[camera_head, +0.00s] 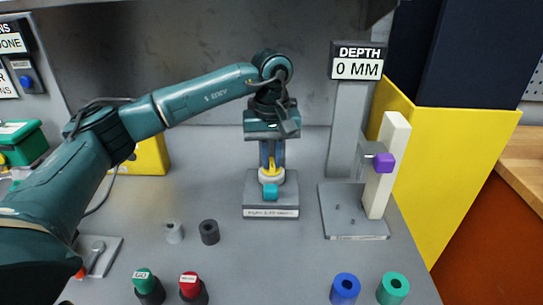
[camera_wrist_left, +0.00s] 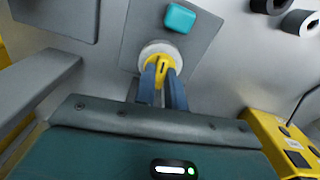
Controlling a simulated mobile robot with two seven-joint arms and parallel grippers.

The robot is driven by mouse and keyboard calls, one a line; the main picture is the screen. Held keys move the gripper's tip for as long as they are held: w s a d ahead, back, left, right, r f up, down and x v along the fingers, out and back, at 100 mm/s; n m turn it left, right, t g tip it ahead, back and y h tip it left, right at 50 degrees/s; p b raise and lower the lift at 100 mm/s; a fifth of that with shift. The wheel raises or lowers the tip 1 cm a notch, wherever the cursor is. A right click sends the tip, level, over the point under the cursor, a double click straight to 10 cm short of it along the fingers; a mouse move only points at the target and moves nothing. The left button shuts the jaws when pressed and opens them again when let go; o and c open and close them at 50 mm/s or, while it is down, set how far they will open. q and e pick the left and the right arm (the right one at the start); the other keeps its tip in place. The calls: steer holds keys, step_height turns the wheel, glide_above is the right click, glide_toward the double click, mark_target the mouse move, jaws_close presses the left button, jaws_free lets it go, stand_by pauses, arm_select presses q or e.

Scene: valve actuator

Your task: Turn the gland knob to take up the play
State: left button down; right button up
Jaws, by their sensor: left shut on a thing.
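A yellow knob (camera_head: 272,172), which I take to be the gland knob, sits on a white round collar (camera_head: 271,178) on the grey valve base (camera_head: 257,198). A teal block (camera_head: 270,191) is on the front of the base. My left gripper (camera_head: 271,164) points straight down from above, its blue fingers shut on the knob. In the left wrist view the yellow knob (camera_wrist_left: 163,66) shows between the two fingertips (camera_wrist_left: 162,76), with the white collar (camera_wrist_left: 151,50) around it. The knob's far side is hidden. My right gripper is in neither view.
A stand with a purple block (camera_head: 384,163) and a "DEPTH 0 MM" display (camera_head: 356,62) is at the right. Green and red buttons (camera_head: 145,280) and blue and green rings (camera_head: 345,289) line the front.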

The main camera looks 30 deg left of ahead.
mark_target(271, 162)
arm_select(q)
steer(key=shift+r, duration=0.15)
steer(key=c, duration=1.5)
jaws_free()
steer(key=shift+o, duration=0.2)
step_height(271, 162, up, 13)
